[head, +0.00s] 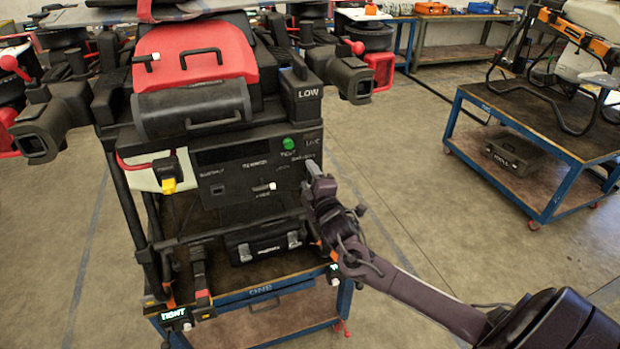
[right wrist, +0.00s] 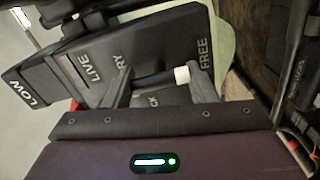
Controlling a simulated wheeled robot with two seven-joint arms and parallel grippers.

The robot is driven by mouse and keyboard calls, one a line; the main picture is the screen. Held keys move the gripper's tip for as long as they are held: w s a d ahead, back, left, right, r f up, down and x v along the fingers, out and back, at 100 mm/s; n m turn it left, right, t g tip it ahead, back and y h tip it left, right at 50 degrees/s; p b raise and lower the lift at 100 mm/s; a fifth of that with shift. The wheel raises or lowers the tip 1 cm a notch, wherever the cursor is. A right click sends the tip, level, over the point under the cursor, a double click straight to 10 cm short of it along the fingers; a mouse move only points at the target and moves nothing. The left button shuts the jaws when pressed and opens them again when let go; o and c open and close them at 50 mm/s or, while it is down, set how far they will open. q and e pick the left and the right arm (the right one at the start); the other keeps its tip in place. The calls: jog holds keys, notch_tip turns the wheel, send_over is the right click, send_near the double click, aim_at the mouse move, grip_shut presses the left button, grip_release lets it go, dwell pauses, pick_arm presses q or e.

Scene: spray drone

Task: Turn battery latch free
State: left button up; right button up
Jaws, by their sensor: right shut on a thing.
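The spray drone's battery panel (head: 312,145) is the narrow dark strip at the right of the drone's front, marked LIVE. My right gripper (head: 313,172) is at this strip and hides its lower part. In the right wrist view the strip lies turned on its side, with LIVE (right wrist: 90,66) at left and FREE (right wrist: 204,54) at right. The latch (right wrist: 182,75) shows its white tip between my right fingers, close to the FREE end. The right gripper (right wrist: 163,88) is shut on the latch. Its dark body is partly hidden. My left gripper is not in view.
The drone stands on a blue-framed cart (head: 265,291). Another white-tipped lever (head: 264,187) is left of my gripper. A black case (head: 265,247) sits below the panel. A second cart (head: 540,140) stands at right, with clear floor between.

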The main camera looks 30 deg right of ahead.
dwell(0.4)
jog(key=o, duration=0.9)
jog(key=shift+o, duration=0.2)
jog(key=b+v, duration=0.2)
jog(key=v, duration=0.5)
jog(key=shift+s, duration=0.35)
jog(key=shift+f, duration=0.1)
